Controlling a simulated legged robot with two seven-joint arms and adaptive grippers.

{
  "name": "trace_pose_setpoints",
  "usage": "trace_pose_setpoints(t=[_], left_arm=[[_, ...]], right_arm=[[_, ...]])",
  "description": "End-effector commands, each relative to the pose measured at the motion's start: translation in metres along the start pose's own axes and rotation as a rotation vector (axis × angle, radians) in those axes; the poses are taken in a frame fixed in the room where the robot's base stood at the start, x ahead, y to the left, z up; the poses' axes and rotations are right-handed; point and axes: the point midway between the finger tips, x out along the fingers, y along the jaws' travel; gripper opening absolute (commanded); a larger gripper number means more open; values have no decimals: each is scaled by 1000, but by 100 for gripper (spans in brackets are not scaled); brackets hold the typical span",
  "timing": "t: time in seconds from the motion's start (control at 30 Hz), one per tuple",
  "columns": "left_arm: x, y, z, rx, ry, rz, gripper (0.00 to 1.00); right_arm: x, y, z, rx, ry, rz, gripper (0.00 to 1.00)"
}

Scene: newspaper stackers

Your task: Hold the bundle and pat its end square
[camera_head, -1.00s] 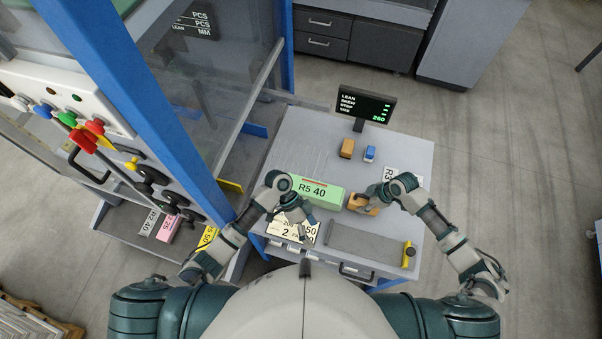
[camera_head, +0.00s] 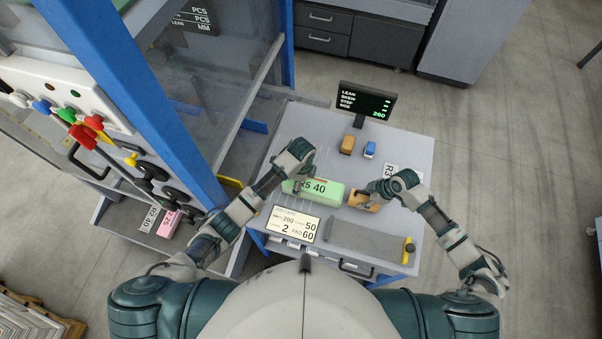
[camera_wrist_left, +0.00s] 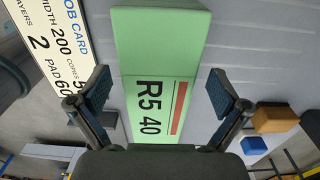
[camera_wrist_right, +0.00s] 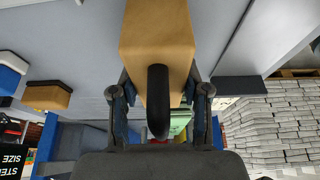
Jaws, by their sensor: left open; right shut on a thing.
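A long green block marked R5 40 (camera_head: 331,195) lies on the grey table; in the left wrist view it (camera_wrist_left: 160,50) runs lengthwise between my left fingers. My left gripper (camera_head: 303,180) is open above the block, one finger on each side, with gaps showing; I cannot tell their height over the table. My right gripper (camera_head: 368,194) is shut on a tan block with a black handle (camera_wrist_right: 157,35), just right of the green block's right end. A bit of green (camera_wrist_right: 180,122) shows beyond it in the right wrist view; whether they touch is unclear.
A job card (camera_head: 294,224) and a grey plate (camera_head: 350,237) with a yellow-handled tool (camera_head: 408,250) lie at the near side. A small orange block (camera_head: 347,145), a blue one (camera_head: 370,150) and a display (camera_head: 366,103) stand behind. A blue-framed machine (camera_head: 165,120) borders the left.

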Motion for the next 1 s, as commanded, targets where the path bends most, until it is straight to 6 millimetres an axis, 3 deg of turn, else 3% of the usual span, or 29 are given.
trace_pose_setpoints(t=[0.23,0.6,0.67,1.0], left_arm=[[32,1,1,-1,2,2,100],[38,0,1,0,2,0,100],[38,0,0,0,2,0,88],[38,0,0,0,2,0,2]], right_arm=[[0,0,-2,0,-1,1,0],[0,0,-2,0,0,1,0],[0,0,-1,0,0,1,0],[0,0,0,0,1,0,0]])
